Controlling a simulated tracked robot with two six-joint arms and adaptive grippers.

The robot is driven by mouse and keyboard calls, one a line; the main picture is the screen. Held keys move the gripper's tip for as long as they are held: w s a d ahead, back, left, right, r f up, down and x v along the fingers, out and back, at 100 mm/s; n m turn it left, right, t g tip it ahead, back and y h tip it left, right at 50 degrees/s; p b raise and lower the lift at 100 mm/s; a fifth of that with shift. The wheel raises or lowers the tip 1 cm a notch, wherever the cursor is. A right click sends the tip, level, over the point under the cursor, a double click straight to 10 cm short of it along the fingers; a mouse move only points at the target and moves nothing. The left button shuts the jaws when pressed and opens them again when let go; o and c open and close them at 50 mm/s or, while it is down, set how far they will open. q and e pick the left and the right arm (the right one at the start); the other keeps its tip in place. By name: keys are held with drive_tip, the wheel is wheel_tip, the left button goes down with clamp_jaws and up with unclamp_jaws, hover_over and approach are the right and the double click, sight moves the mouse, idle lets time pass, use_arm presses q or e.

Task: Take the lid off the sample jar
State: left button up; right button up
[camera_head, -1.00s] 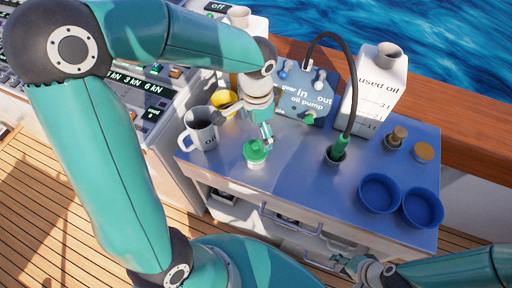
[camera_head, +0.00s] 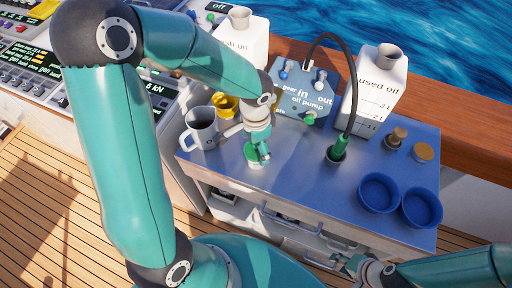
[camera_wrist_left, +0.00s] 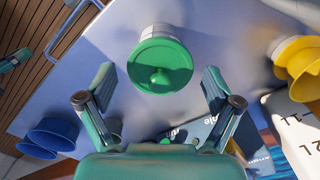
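The sample jar (camera_head: 254,164) stands upright near the front left of the blue-grey worktop, with a green lid (camera_head: 251,152) on it. In the left wrist view the round green lid (camera_wrist_left: 160,66) with its centre knob faces the camera, and the pale jar body shows behind it. My left gripper (camera_head: 259,147) is above the lid, pointing down. Its two fingers are spread apart on either side of the lid, with visible gaps, so it is open and holds nothing. My right gripper (camera_head: 349,265) is low at the bottom right, in front of the worktop, too small to judge.
A white oil mug (camera_head: 203,130) and a yellow funnel-like cup (camera_head: 225,106) stand close left of the jar. The oil pump (camera_head: 304,97) is behind; its black hose ends in a green fitting (camera_head: 338,148). Blue bowls (camera_head: 379,193) sit right.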

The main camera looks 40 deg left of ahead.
use_arm(q)
drive_tip(key=c, duration=0.4)
drive_tip(key=shift+r, duration=0.15)
